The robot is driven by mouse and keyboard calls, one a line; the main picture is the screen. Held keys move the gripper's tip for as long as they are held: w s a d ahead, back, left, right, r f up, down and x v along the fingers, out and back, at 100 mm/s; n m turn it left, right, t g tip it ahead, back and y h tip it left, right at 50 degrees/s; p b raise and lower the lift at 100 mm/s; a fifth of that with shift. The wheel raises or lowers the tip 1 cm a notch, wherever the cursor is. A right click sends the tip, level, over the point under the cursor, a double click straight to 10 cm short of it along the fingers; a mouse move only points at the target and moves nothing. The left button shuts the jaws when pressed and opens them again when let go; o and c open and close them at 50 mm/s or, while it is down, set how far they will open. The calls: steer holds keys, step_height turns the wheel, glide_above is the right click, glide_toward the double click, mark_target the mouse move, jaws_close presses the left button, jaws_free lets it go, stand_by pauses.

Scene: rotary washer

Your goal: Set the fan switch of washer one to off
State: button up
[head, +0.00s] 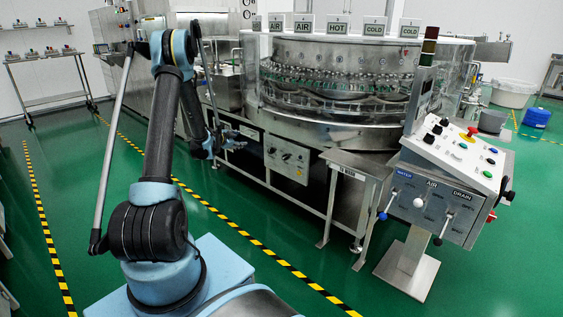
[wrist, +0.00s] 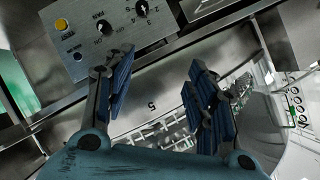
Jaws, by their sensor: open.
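My gripper (head: 228,142) is open and empty, beside the front of the washer in the head view. In the wrist view its two blue-padded fingers (wrist: 158,72) stand apart with a metal surface marked 5 behind them. A grey control panel (wrist: 120,28) lies beyond the left finger. It carries a yellow button (wrist: 62,24), a dark knob (wrist: 104,27) and another knob (wrist: 141,8) with a dial. A front panel with knobs (head: 286,158) also shows in the head view.
The round steel washer (head: 340,85) stands behind my gripper. A sloped control console (head: 452,165) with levers stands at right, and a small steel table (head: 358,166) is left of it. The green floor at left is clear apart from a trolley (head: 50,98).

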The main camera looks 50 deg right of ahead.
steer(key=s+d+f+m+h, duration=0.1)
steer(key=s+d+f+m, duration=0.1)
steer(key=s+d+f, duration=0.3)
steer(key=s+d+f+m+h, duration=0.1)
steer(key=s+d+f, duration=0.4)
steer(key=f, duration=0.6)
steer(key=shift+d+f+m+g+h, duration=0.3)
steer(key=shift+d+m, duration=0.2)
steer(key=shift+d, duration=0.25)
